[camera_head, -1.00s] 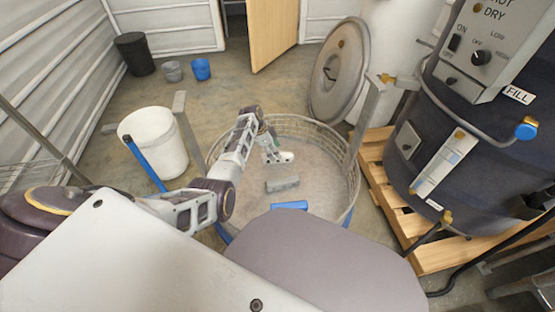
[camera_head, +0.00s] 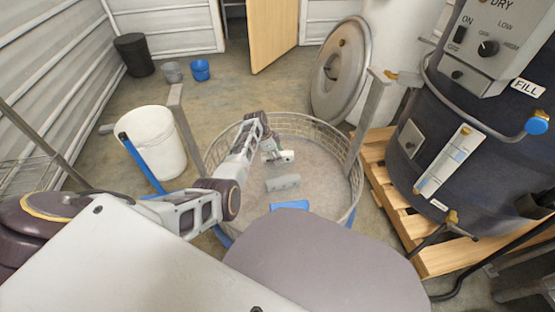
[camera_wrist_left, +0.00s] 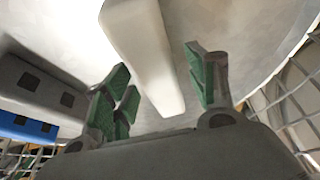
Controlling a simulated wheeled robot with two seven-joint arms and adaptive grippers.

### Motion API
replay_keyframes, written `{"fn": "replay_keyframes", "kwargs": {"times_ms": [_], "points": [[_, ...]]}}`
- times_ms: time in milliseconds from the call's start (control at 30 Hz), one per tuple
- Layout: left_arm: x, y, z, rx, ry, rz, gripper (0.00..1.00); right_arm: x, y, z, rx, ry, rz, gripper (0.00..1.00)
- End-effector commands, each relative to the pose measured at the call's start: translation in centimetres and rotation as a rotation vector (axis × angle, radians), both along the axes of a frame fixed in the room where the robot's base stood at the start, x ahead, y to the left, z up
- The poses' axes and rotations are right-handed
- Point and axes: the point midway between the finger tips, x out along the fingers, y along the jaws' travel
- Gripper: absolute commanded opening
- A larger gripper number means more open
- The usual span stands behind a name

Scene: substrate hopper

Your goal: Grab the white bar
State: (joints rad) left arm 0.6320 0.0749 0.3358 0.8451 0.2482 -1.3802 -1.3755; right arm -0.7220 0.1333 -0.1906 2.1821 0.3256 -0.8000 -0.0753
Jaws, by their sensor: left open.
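The white bar (camera_wrist_left: 145,55) lies in the wire-walled round basin, running from the top of the left wrist view down between my left gripper's green fingers. In the head view a small pale end of it (camera_head: 287,155) shows beside the gripper, mostly hidden by it. My left gripper (camera_wrist_left: 160,92) is open, with fingers on both sides of the bar and a visible gap to the right finger. In the head view the left gripper (camera_head: 273,157) is low inside the basin. My right gripper is not in view.
A grey block (camera_head: 283,182) and a blue block (camera_head: 290,205) lie in the basin near the bar. The wire rim (camera_head: 356,178) surrounds them. A white bucket (camera_head: 155,145) stands left, and a dark hopper (camera_head: 480,130) on a wooden pallet (camera_head: 400,212) stands right.

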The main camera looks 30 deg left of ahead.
Motion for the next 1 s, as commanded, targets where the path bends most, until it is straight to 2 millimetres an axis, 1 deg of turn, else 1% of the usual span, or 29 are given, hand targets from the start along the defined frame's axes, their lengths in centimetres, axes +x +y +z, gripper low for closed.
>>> {"fn": "replay_keyframes", "kwargs": {"times_ms": [467,867,900,1000], "points": [[0.00,-0.02,-0.02,0.000,0.000,0.000,0.57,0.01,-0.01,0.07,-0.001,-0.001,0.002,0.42],[-0.01,-0.02,-0.04,0.000,0.000,0.000,0.06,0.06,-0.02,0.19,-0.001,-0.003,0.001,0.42],[0.02,-0.01,0.01,0.000,0.000,0.000,0.04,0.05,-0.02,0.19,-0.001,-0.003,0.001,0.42],[0.02,-0.01,0.00,0.000,0.000,0.000,0.04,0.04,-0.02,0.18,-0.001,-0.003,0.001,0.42]]}}
